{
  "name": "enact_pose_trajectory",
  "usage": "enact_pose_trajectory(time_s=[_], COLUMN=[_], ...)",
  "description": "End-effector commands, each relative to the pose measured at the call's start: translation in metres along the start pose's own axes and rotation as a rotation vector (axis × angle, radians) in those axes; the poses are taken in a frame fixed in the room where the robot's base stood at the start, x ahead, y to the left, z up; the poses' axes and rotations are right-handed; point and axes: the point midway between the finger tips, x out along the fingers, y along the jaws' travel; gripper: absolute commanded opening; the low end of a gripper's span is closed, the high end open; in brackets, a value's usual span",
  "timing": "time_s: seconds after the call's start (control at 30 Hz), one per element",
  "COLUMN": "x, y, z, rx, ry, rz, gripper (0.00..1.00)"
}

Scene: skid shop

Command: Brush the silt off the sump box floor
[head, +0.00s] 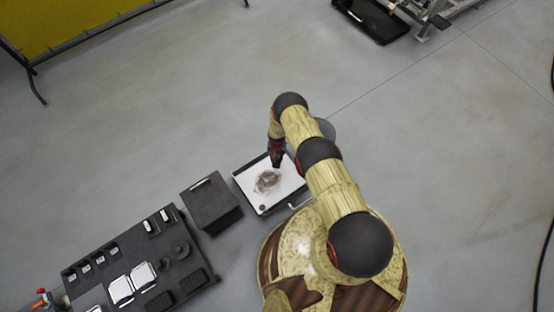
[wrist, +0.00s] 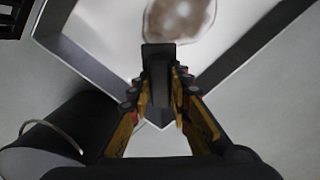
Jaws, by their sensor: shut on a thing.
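The sump box (head: 246,189) is a shallow tray with a white floor and dark rim, standing in front of my base. A brownish patch of silt (head: 267,182) lies near the middle of its floor. The silt also shows at the top of the wrist view (wrist: 180,18). My gripper (head: 276,160) is over the far side of the box. In the wrist view my gripper (wrist: 160,90) is shut on a dark block-like thing, likely the brush handle. Its bristles are hidden, so I cannot tell whether it touches the floor.
A small dark round thing (head: 262,207) is at the box's near corner. A dark block or stand (head: 211,204) is left of the box. A dark table (head: 140,262) with several parts is at lower left. A grey bucket-like thing (head: 326,128) stands behind my arm. Open floor lies beyond.

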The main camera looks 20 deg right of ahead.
Motion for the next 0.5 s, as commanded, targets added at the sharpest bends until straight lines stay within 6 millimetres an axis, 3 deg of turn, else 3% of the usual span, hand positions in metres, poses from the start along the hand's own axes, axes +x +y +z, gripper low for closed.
enact_pose_trajectory(time_s=[0.5], x=[0.036], y=[0.000], z=[0.001], rx=[0.002], ry=[0.001], rz=[0.000], gripper=[0.00])
